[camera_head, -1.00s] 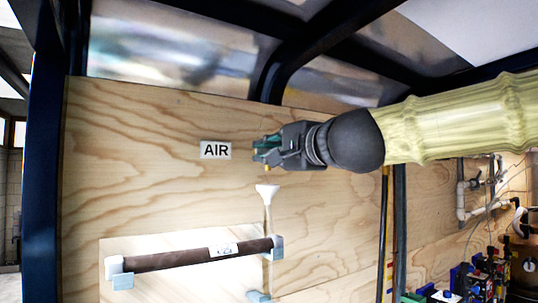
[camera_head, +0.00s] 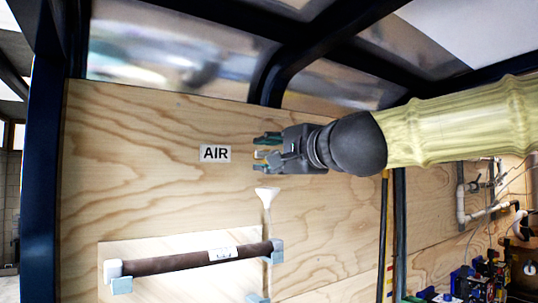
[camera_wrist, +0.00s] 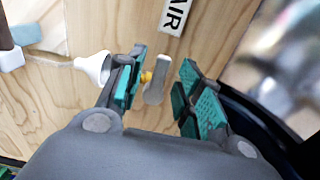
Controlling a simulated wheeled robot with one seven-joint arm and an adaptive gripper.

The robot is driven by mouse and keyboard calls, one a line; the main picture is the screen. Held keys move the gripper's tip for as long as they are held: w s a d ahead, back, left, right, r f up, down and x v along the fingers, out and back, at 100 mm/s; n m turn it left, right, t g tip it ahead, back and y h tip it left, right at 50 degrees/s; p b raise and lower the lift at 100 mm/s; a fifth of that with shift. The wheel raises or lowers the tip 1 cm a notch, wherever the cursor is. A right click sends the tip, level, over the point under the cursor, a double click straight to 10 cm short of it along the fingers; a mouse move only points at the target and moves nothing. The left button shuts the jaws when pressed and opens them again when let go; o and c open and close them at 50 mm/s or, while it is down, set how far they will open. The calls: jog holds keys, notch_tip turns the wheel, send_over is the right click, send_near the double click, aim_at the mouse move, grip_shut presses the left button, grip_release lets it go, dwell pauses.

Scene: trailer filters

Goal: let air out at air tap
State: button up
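The air tap (camera_wrist: 154,82), a small grey lever with a yellow part at its left, is on the plywood wall just below the AIR label (camera_wrist: 174,14) in the wrist view. In the head view only a small yellowish bit of the tap (camera_head: 260,155) shows, right of the AIR label (camera_head: 215,153). My gripper (camera_wrist: 160,85) is open, with green finger pads on either side of the tap. A gap shows between the lever and the right finger; whether the left finger touches the yellow part I cannot tell. My gripper also shows in the head view (camera_head: 262,154).
A white funnel (camera_head: 267,194) on a thin tube sits just below my gripper; it also shows beside the left finger (camera_wrist: 94,67). A brown horizontal pipe (camera_head: 190,260) in brackets is lower. Dark frame beams (camera_head: 330,30) run above.

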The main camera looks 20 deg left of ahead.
jog(key=v, duration=1.1)
jog(key=shift+s+d, duration=0.2)
jog(key=shift+d, duration=0.1)
